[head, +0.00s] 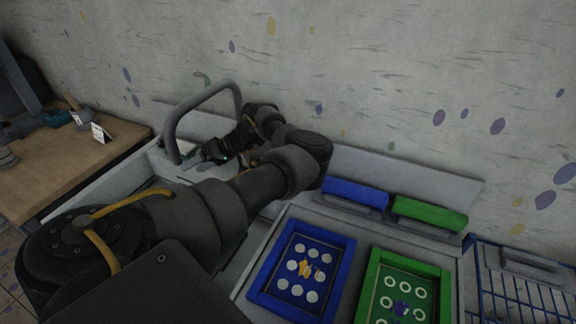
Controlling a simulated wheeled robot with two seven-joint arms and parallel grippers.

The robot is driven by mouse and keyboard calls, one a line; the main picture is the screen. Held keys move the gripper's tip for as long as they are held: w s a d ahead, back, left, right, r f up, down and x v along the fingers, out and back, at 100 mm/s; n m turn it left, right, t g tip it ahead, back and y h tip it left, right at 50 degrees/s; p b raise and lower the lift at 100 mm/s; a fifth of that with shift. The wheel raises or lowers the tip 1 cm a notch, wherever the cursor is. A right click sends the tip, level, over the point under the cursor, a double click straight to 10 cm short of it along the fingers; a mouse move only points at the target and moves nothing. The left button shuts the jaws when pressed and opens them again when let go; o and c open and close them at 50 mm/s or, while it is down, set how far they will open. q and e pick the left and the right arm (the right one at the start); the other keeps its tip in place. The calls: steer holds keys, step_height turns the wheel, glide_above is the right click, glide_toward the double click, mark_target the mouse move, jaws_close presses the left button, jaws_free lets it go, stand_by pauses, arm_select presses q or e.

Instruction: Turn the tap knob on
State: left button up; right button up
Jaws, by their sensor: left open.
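A grey arched tap (171,128) stands at the back of a sink (118,190) against the wall. My left arm reaches across the sink, and its gripper (203,160) is at the tap, close to the right of the lower end of its spout. The gripper is open, and I see nothing held in it. The tap knob cannot be made out; my gripper and wrist cover the area around the tap's base. Whether the fingers touch the tap I cannot tell. My right gripper is not in view.
A blue frame (258,284) and a green frame (365,285) with dotted panels lie right of my arm. Blue (355,193) and green (429,214) blocks sit behind them. A blue wire rack (518,290) is far right. A wooden table (62,165) stands left.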

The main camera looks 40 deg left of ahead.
arm_select(q)
steer(key=w+d+r+m+t+h+b, duration=0.1)
steer(key=w+d+r+m+t+h, duration=0.3)
steer(key=w+d, duration=0.5)
steer(key=w+d+r+m+t+h+b, duration=0.1)
steer(key=w+d+r+m+t+h, duration=0.2)
steer(key=w+d+t, duration=0.65)
steer(key=f+g+b, duration=0.1)
steer(key=f+b, duration=0.1)
steer(key=f, duration=0.1)
steer(key=w+a+f+b, duration=0.1)
steer(key=f+b, duration=0.1)
steer(key=w+f+g+b, duration=0.1)
steer(key=f+b, duration=0.1)
steer(key=f, duration=0.1)
steer(key=shift+a+f+g, duration=0.3)
steer(key=shift+a+g, duration=0.05)
steer(key=shift+a, duration=0.05)
steer(key=shift+f+b, duration=0.35)
steer(key=shift+f, duration=0.35)
steer(key=c, duration=0.6)
steer(key=shift+a, duration=0.1)
steer(key=c, duration=0.4)
steer(key=shift+o, duration=0.2)
steer(key=shift+n, duration=0.3)
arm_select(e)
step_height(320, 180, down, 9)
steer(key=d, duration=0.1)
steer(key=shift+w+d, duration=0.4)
